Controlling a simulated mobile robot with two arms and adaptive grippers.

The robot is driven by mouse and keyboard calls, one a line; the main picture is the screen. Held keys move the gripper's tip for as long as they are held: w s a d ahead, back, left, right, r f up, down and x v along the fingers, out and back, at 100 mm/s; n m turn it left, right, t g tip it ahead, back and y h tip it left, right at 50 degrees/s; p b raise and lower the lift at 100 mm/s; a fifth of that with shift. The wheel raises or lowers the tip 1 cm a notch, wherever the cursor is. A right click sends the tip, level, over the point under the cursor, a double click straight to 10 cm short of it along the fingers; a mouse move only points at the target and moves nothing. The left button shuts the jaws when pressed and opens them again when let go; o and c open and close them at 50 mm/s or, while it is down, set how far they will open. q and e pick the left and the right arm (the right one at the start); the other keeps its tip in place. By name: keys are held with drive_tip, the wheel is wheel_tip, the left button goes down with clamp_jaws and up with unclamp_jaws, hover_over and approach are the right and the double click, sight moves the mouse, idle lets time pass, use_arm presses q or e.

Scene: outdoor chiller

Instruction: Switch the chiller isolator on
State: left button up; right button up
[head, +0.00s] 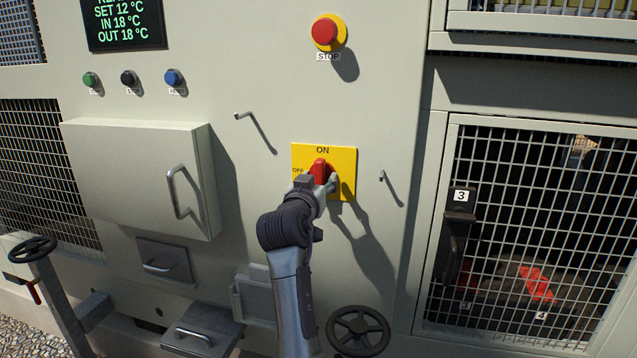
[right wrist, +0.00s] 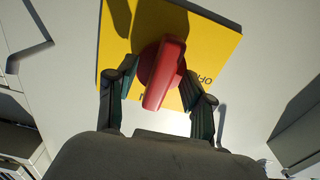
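The isolator is a red rotary handle (head: 319,168) on a yellow plate (head: 343,160) marked ON at the top and OFF at the left. The handle looks upright, lined up with the ON mark. In the right wrist view, the red handle (right wrist: 165,75) stands between my right gripper's fingers (right wrist: 162,92), with yellow plate visible on both sides of it. My right gripper (head: 318,182) is at the plate, open around the handle; gaps show beside it. Its fingers partly hide the handle's lower part in the head view. My left gripper is not in view.
A red STOP button (head: 324,31) sits above the plate. Small hooks (head: 382,176) project on either side. A cabinet box (head: 135,175) with a handle is at left, a handwheel (head: 359,331) below, and a mesh door (head: 540,230) at right. The display (head: 122,20) is lit.

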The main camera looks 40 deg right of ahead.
drive_tip(key=o, duration=0.5)
drive_tip(key=shift+a, duration=0.1)
